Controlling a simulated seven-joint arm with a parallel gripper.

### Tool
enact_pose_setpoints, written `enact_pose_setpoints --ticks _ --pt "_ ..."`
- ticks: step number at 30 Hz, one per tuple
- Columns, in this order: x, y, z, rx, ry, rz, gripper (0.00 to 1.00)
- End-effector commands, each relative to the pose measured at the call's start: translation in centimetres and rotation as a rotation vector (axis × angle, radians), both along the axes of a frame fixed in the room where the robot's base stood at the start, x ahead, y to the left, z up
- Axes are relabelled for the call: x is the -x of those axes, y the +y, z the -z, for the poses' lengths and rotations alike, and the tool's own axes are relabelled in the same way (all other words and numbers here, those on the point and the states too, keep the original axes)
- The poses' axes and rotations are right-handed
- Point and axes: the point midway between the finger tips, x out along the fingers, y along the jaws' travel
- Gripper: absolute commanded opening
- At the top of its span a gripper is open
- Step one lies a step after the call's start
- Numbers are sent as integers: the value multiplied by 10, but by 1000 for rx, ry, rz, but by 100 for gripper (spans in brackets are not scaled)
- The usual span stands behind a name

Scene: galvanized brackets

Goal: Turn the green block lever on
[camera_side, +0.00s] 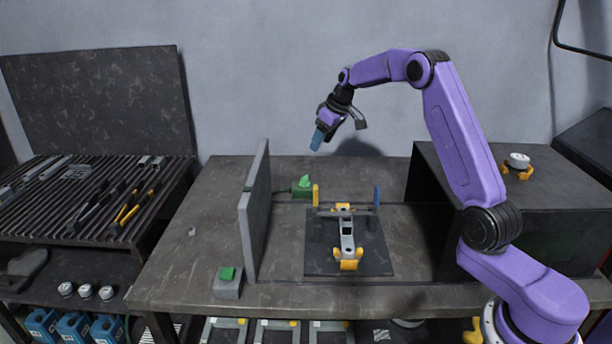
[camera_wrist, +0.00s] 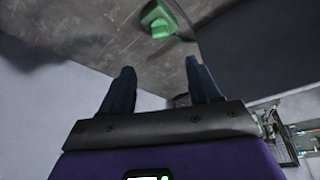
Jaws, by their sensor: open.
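The green block lever (camera_side: 303,186) sits on the bench towards the back, just right of the upright grey panel. Its top piece is a lighter green and looks tilted. In the wrist view the green block lever (camera_wrist: 158,20) shows at the top, beyond the fingertips. My gripper (camera_side: 319,138) is high above the bench, behind and above the lever, and not touching it. In the wrist view my gripper (camera_wrist: 160,78) has its two blue fingers apart with nothing between them.
A grey upright panel (camera_side: 256,215) stands just left of the lever. A fixture with a bracket (camera_side: 347,235) and yellow and blue posts is in front right. A small green button box (camera_side: 228,282) is at the front left. A dark box (camera_side: 560,220) stands right.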

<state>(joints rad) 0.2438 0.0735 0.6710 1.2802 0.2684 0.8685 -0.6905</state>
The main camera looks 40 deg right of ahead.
Motion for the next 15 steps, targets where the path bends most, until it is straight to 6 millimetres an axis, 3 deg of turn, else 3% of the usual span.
enact_pose_setpoints --ticks 15 --pt "-36 10 92 1 5 -5 62"
